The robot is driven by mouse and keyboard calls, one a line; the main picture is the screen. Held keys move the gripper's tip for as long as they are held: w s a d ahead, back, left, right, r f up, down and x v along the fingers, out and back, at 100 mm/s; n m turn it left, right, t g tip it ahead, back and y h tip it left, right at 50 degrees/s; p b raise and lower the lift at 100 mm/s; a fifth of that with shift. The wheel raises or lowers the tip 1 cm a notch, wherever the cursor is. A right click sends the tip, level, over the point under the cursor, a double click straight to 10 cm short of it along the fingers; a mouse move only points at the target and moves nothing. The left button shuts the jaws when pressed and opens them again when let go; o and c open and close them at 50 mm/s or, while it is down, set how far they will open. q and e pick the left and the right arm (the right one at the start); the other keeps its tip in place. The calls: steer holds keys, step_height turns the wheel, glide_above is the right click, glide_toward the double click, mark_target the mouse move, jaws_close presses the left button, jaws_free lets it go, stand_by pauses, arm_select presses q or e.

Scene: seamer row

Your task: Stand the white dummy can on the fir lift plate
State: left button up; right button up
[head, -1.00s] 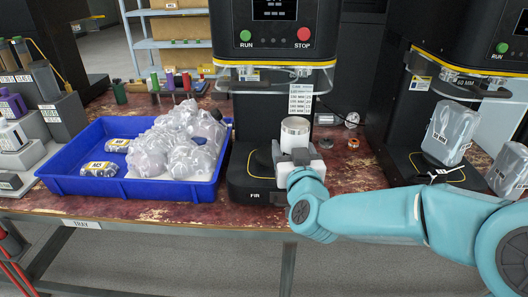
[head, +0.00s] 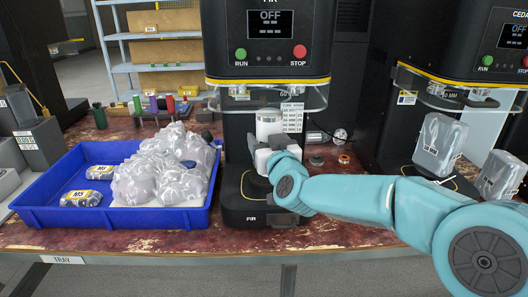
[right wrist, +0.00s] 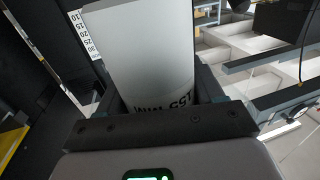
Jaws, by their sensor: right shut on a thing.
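The white dummy can (head: 268,124) is upright in my right gripper (head: 270,156), raised in front of the FIR machine's column. In the right wrist view the can (right wrist: 145,50) stands between the jaws (right wrist: 153,100), with dark lettering partly hidden low on its side. The fir lift plate (head: 254,186) is a dark round plate with a yellow edge on the black FIR base. The can is above it with a clear gap; the gripper hides part of the plate. I cannot tell whether the can is exactly centred. My left gripper is not in view.
A clear guard (head: 300,98) hangs from the FIR head close above the can. A label strip (head: 292,117) is just right of it. The CEDAR machine (head: 480,60) with wrapped packs stands right.

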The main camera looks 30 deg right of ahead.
steer(key=s+d+x, duration=0.1)
steer(key=d+x, duration=0.1)
steer(key=x, duration=0.7)
steer(key=f+b, duration=0.1)
steer(key=f, duration=0.2)
steer(key=f+b, duration=0.1)
steer(key=f, duration=0.2)
steer(key=shift+a+f+b, duration=0.2)
steer(key=shift+f+b, duration=0.1)
steer(key=shift+b, duration=0.05)
steer(key=shift+w+d+f, duration=0.1)
steer(key=shift+w+f, duration=0.05)
steer(key=shift+f, duration=0.15)
steer(key=shift+r, duration=0.15)
